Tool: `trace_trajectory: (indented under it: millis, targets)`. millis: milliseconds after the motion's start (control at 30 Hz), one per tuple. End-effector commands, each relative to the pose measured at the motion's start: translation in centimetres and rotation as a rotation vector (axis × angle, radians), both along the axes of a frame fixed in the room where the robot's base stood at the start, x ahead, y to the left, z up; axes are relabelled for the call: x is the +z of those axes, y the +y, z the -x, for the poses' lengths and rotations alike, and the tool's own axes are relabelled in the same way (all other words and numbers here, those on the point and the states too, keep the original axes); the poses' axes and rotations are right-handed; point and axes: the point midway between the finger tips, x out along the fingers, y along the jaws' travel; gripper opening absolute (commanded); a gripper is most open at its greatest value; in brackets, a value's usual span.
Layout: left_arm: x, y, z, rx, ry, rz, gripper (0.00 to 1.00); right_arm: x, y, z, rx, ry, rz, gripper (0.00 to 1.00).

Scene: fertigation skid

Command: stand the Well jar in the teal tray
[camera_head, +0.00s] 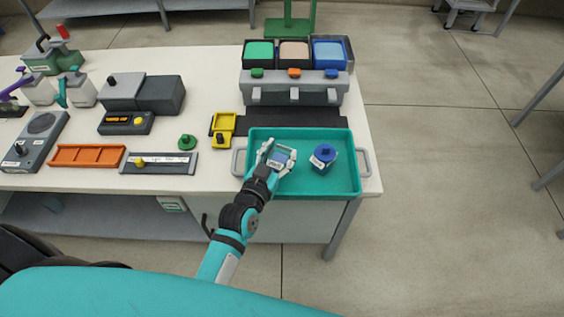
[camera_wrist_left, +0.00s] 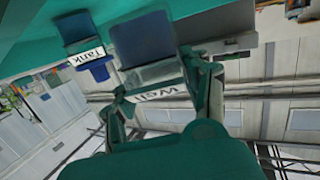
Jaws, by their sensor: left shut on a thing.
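The Well jar (camera_wrist_left: 145,48), with dark blue contents and a white label reading "Well", is between the fingers of my left gripper (camera_wrist_left: 165,85). In the head view my left gripper (camera_head: 276,162) is shut on this jar (camera_head: 280,157) over the left half of the teal tray (camera_head: 318,191). I cannot tell whether the jar's base touches the tray floor. The fingers and palm hide part of the jar. A second jar labelled "Tank", with a blue lid (camera_head: 325,152), stands in the tray to the right; it also shows in the left wrist view (camera_wrist_left: 80,35). My right gripper is out of view.
A grey dispenser (camera_head: 293,88) with green, tan and blue bins stands behind the tray. A yellow holder (camera_head: 222,126) and a green knob (camera_head: 187,142) lie to its left. The tray's front right floor is bare. The table's right edge is close by.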

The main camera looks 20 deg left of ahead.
Motion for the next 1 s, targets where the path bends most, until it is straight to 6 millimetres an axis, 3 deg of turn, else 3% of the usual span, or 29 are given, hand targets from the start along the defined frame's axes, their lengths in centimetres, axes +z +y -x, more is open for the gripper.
trace_trajectory:
  millis: [267, 667, 700, 867, 1000]
  targets:
    - [-3.5, 0.0, 0.0, 0.0, 0.001, 0.0, 0.12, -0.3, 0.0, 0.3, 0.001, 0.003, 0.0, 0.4]
    - [-4.1, 0.0, 0.0, 0.001, -0.001, 0.0, 0.12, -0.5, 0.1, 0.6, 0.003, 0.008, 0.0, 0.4]
    - [-4.2, 0.0, 0.0, 0.001, 0.0, 0.0, 0.48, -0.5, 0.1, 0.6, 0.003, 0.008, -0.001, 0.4]
    - [-4.1, 0.0, 0.0, 0.001, 0.0, 0.0, 0.69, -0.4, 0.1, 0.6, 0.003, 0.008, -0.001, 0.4]
    - [-4.1, 0.0, 0.0, 0.001, 0.0, 0.0, 0.7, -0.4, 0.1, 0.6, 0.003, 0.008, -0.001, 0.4]
